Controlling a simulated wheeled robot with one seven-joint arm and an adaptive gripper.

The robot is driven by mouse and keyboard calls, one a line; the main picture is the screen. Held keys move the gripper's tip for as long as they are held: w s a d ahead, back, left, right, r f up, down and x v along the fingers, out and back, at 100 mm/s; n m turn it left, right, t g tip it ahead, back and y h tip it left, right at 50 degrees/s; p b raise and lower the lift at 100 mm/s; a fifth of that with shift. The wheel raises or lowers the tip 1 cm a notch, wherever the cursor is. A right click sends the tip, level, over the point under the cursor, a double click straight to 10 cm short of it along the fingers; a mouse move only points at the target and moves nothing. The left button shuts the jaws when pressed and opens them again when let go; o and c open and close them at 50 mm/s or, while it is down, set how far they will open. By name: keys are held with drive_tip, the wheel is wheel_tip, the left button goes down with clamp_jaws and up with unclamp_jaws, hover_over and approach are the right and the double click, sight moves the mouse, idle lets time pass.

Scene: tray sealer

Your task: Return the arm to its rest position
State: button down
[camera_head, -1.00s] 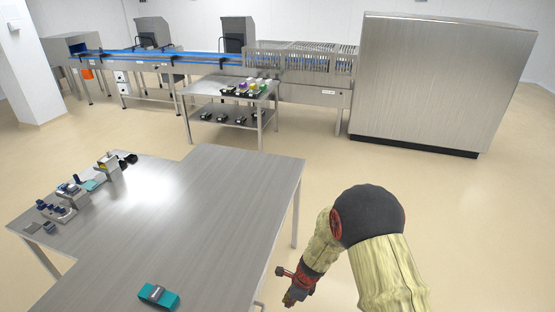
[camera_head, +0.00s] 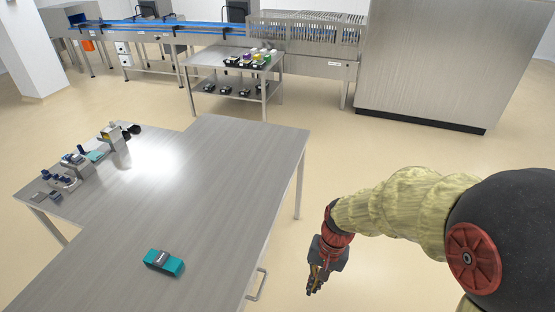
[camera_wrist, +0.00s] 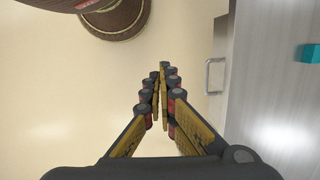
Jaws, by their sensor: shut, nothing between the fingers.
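My gripper (camera_head: 312,288) hangs at the end of my folded arm, over the floor to the right of the steel table (camera_head: 215,190). Its fingers point down. In the wrist view the fingers of my gripper (camera_wrist: 160,90) are closed together with nothing between them. The table edge and its handle (camera_wrist: 213,76) show to the right of the fingers in that view, apart from them.
A teal block with a grey top (camera_head: 164,263) lies on the table's near part. Several small fixtures (camera_head: 75,165) stand along its left side. A wheeled-looking steel shelf table (camera_head: 235,75) and a conveyor (camera_head: 160,27) stand behind. The floor (camera_head: 370,140) around my arm is clear.

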drive_tip(key=s+d+r+n+t+h+b, duration=0.1)
drive_tip(key=s+d+r+t+b, duration=0.2)
drive_tip(key=r, duration=0.5)
drive_tip(key=s+d+r+n+t+h+b, duration=0.1)
drive_tip(key=s+d+r+n+t+b, duration=0.1)
drive_tip(key=s+d+r, duration=0.4)
wheel_tip(320, 180, up, 3)
drive_tip(key=shift+s+f+n+t+b, duration=0.25)
drive_tip(key=shift+t+b, duration=0.4)
drive_tip(key=shift+t, duration=0.35)
drive_tip(key=shift+a, duration=0.1)
